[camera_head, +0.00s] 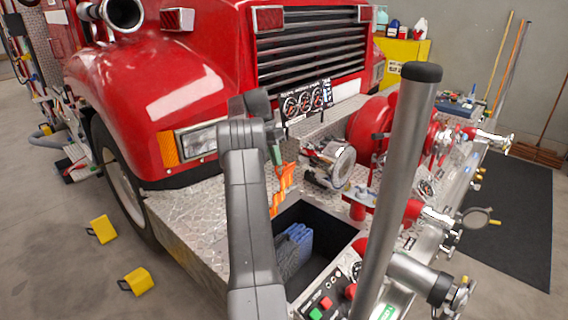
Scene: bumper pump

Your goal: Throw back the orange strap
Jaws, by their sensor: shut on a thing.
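The orange strap (285,184) hangs in a crumpled, upright strip just right of my arm, above the left rim of an open dark bin (318,220) in the diamond-plate bumper. My gripper (277,160) is mostly hidden behind my grey arm; a small part shows at the strap's top end. It is shut on the strap there. The strap's lower end reaches down near the bin's left edge, partly behind my arm. A folded blue hose or cloth (296,247) lies inside the bin.
A red pump (370,128) with metal fittings stands right of the bin. A control panel (330,300) with green and red buttons is in front. The red truck's grille (312,65) rises behind. A thick grey pole (400,180) crosses the view at right. Yellow chocks (135,281) lie on the floor.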

